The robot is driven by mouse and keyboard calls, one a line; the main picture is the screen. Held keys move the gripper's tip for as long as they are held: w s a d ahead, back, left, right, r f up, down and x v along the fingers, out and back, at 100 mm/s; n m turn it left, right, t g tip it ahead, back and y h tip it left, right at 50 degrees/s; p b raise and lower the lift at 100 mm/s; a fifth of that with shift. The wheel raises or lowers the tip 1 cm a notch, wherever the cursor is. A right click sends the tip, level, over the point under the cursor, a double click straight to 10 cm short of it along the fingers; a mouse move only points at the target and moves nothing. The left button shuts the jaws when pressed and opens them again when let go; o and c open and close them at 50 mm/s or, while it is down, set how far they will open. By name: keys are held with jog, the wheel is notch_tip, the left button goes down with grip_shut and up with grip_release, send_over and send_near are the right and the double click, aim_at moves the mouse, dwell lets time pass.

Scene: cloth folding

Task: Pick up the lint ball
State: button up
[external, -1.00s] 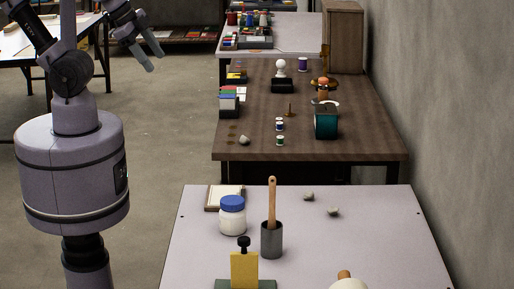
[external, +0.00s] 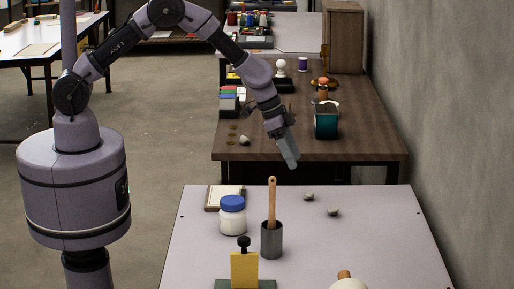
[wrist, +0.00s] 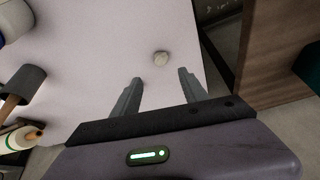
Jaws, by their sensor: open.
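Two small grey lint balls lie apart on the white table, one farther back (external: 308,197) and one nearer and to the right (external: 334,212). A similar grey lump (external: 244,140) lies on the brown table. My gripper (external: 289,158) is in the air near the gap between the two tables, pointing down, with nothing in it. In the wrist view my gripper (wrist: 160,77) has its two fingers spread apart. One lint ball (wrist: 160,58) shows there on the white surface, just beyond the fingertips and between their lines. I cannot tell which of the two it is.
On the white table (external: 400,225) stand a blue-lidded jar (external: 232,216), a grey cup (external: 272,240) with a wooden-handled tool and a yellow block (external: 244,270). The brown table (external: 265,100) behind holds spools and a teal box (external: 326,121). A wall rises at right.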

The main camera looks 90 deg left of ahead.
aim_at(307, 192)
jog(key=b+x, duration=0.2)
jog(key=x, duration=0.3)
jog(key=b+x, duration=0.2)
jog(key=x, duration=0.4)
jog(key=shift+s+a+f, duration=0.15)
jog(key=shift+a+f, duration=0.05)
jog(key=shift+f, duration=0.05)
jog(key=shift+r, duration=0.1)
jog(key=shift+c, duration=0.4)
grip_shut()
